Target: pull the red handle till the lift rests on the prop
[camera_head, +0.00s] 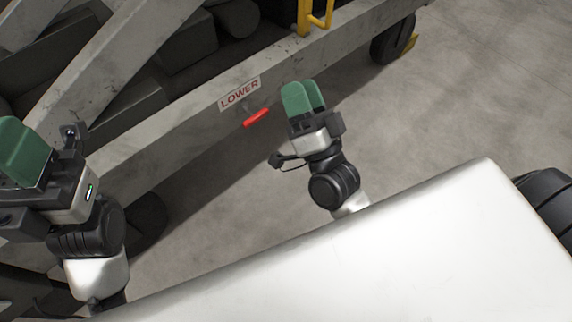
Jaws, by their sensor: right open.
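The red handle (256,117) sticks out from the side of the lift's grey base frame (190,130), just below a white sign reading LOWER (239,93). My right gripper (304,92), with green fingers, is open and empty to the right of the handle and apart from it. My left gripper (18,150), also green-fingered, is at the left edge, far from the handle; I cannot tell whether it is open. Slanted grey beams of the lift (95,62) show at the upper left. I cannot make out the prop.
A yellow ladder or rail (314,18) rises from the frame at the top. A dark wheel (394,40) stands at the frame's right end. Bare concrete floor (460,90) lies to the right and between the frame and my white body.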

